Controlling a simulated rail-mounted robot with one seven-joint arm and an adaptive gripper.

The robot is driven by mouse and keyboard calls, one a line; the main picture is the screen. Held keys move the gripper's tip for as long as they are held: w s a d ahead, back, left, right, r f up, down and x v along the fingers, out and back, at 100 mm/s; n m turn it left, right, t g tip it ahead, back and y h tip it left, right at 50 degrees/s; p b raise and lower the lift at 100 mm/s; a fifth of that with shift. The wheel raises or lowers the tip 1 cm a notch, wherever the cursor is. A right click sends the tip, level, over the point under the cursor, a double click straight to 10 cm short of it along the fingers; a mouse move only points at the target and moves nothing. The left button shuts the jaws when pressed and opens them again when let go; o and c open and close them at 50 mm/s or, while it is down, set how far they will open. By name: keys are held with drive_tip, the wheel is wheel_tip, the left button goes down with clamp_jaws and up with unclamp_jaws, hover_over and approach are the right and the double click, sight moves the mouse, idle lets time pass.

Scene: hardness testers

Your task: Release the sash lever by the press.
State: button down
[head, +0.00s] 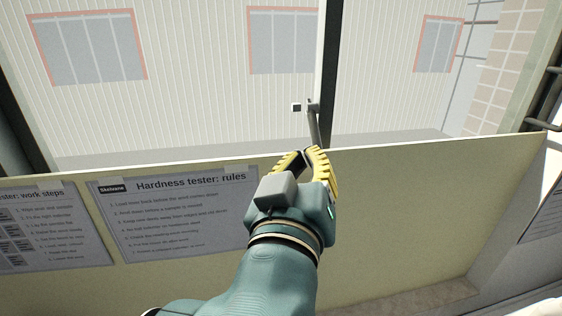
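The sash lever (314,124) is a slim grey handle on the dark window post. It hangs nearly straight down from its pivot, with its lower end at the fingertips of my gripper (304,152). My gripper has yellow ribbed fingers on a teal body and reaches up from below. The fingertips are close together, with a small dark gap between them. The lever's end overlaps the right fingertip in the picture. I cannot tell whether the fingers grip it, touch it or stand in front of it. The press is not clearly in view.
A small dark-framed square (297,107) sits left of the lever's pivot. Below the window is a pale yellow wall panel (400,215) with a rules sheet (175,215) and a work steps sheet (45,228). Dark pipes (543,112) are at the right edge. A ledge (405,302) runs below.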

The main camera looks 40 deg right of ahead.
sight(319, 138)
drive_tip(key=w+d, duration=0.1)
drive_tip(key=d, duration=0.1)
drive_tip(key=w+d+f+p, duration=0.1)
drive_tip(key=d, duration=0.1)
drive_tip(key=w+d+p, duration=0.1)
drive_tip(key=w+d, duration=0.1)
drive_tip(key=shift+w+d+f, duration=0.1)
drive_tip(key=shift+d+f, duration=0.15)
drive_tip(key=shift+d, duration=0.15)
drive_tip(key=shift+f, duration=0.15)
